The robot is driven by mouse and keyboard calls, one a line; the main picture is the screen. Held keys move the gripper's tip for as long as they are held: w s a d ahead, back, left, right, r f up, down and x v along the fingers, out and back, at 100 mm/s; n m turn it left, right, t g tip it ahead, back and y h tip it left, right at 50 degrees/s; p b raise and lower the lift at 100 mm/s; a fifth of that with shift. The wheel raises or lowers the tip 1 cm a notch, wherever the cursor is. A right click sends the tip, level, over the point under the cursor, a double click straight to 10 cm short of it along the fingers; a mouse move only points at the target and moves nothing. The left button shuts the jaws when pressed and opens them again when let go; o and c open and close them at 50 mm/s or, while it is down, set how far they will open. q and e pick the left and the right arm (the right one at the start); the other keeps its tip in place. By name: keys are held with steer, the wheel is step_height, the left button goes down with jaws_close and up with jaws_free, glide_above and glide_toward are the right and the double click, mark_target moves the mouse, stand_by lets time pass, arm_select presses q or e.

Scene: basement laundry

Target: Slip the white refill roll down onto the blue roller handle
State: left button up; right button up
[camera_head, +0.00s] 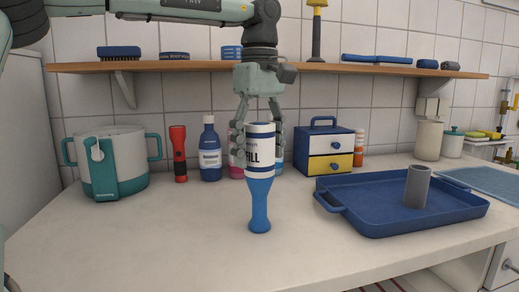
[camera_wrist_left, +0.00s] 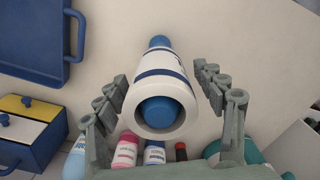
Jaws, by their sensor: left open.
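The white refill roll (camera_head: 260,168), with blue bands and dark lettering, sits around the upper part of the blue roller handle (camera_head: 260,205). The handle stands upright on the counter, its lower grip showing below the roll. In the left wrist view the handle's blue end (camera_wrist_left: 159,110) shows inside the open end of the roll (camera_wrist_left: 162,72). My left gripper (camera_head: 260,135) points down from above, with its fingers on either side of the roll. In the left wrist view its open fingers (camera_wrist_left: 160,92) stand apart from the roll, with gaps on both sides. My right gripper is not in view.
A blue tray (camera_head: 375,223) holding a grey cylinder (camera_head: 417,187) lies to the right. Behind stand a small drawer box (camera_head: 323,146), bottles, a red flashlight (camera_head: 179,153) and a white-teal bucket (camera_head: 125,145). A wooden shelf (camera_head: 200,66) runs above. The front left counter is clear.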

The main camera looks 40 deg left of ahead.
arm_select(q)
step_height(320, 180, up, 12)
steer(key=shift+r, duration=0.1)
stand_by(0.5)
